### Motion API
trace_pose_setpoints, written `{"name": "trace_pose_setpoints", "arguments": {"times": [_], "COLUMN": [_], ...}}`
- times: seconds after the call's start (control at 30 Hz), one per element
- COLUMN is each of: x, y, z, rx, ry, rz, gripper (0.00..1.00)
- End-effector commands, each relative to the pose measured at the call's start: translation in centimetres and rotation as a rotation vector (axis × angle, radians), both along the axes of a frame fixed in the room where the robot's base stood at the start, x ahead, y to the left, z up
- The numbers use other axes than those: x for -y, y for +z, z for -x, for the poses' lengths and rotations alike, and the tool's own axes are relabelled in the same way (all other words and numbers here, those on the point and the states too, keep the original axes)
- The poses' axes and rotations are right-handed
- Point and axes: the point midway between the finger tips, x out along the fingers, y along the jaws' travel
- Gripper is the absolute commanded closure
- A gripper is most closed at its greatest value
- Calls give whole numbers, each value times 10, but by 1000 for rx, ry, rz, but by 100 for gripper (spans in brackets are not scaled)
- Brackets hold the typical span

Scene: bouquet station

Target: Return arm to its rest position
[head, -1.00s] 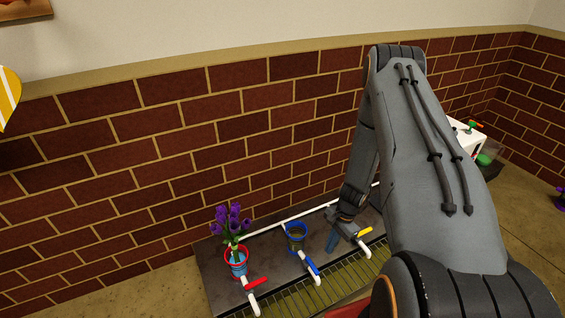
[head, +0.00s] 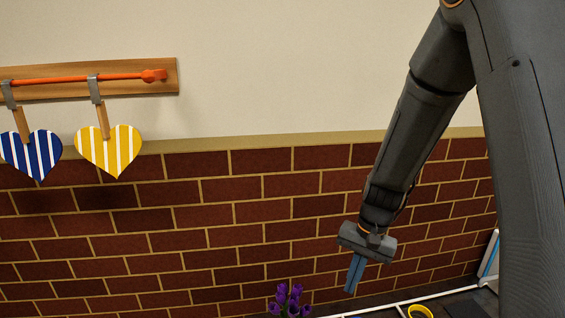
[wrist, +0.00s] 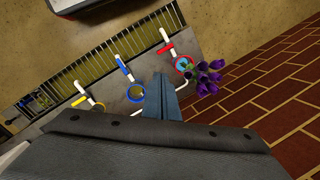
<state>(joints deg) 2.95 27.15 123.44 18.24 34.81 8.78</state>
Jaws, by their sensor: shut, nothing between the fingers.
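My gripper (head: 351,290) hangs from my raised arm in front of the brick wall in the head view, fingers pointing down. Its two blue fingers (wrist: 167,100) are together and hold nothing in the wrist view. My arm is bent, with its upper part filling the right side of the head view. The gripper is above the counter and apart from everything on it.
Purple flowers (head: 289,300) stand at the bottom of the head view, right of a yellow-striped heart (head: 109,150) and a blue-striped heart (head: 31,154) on a wall rack (head: 150,86). In the wrist view, a blue-rimmed pot (wrist: 136,92) and a red-rimmed pot (wrist: 184,64) stand below.

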Motion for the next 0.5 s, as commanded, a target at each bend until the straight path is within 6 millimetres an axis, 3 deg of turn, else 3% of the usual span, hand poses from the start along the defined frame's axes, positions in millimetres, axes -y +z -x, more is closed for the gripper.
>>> {"name": "trace_pose_setpoints", "arguments": {"times": [0.03, 0.2, 0.5], "x": [-11, -41, -72], "y": [19, 68, 130], "z": [9, 47, 125], "rx": [16, 47, 99], "ry": [52, 221, 497], "rz": [4, 18, 54], "gripper": [100, 100, 100]}}
